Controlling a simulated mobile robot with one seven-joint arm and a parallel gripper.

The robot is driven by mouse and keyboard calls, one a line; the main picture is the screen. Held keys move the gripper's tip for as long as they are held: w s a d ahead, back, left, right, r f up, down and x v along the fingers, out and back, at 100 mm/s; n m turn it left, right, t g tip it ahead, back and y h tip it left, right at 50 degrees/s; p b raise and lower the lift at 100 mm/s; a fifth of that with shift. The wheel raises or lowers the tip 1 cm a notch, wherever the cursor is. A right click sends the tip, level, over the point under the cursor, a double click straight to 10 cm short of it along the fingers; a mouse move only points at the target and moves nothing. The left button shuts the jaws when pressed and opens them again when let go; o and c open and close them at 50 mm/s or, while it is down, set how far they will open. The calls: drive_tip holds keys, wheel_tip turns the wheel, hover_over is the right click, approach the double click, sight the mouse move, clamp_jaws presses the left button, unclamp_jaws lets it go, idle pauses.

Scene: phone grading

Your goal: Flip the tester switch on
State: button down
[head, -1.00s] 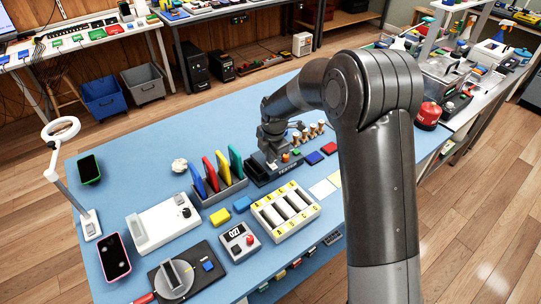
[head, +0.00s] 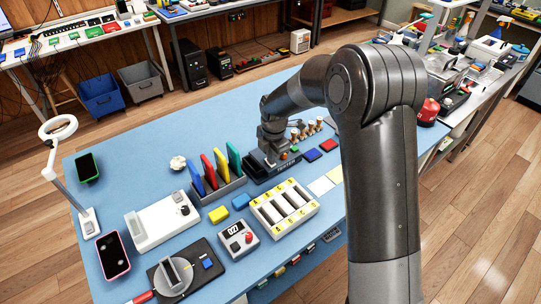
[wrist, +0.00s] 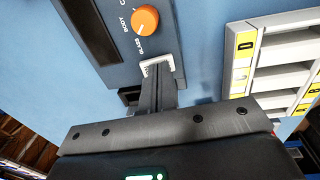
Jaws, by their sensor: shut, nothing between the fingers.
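The dark tester (head: 287,165) stands on the blue mat near the middle of the bench. My gripper (head: 271,157) is above it, and its fingertips are hard to make out in the head view. In the wrist view the tester's slate panel (wrist: 190,35) has an orange knob (wrist: 145,20) marked GLASS and BODY, beside a dark recess.
A white tray (head: 306,209) with lettered yellow labels stands close in front of the tester. A rack (head: 220,191) of coloured panels is just left of it.

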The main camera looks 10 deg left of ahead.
wheel_tip(320, 180, up, 14)
drive_tip(key=s+d, duration=0.1)
drive_tip(key=shift+s+d, duration=0.2)
drive_tip(key=shift+f, duration=0.1)
idle(0.3)
drive_tip(key=shift+w+a+t, duration=0.3)
drive_tip(key=shift+w+a, duration=0.15)
drive_tip(key=shift+a, duration=0.05)
drive_tip(key=f, duration=0.4)
drive_tip(key=w+a+f, duration=0.1)
drive_tip(key=f, duration=0.8)
drive_tip(key=shift+w+a+f, duration=0.2)
drive_tip(key=shift+f, duration=0.15)
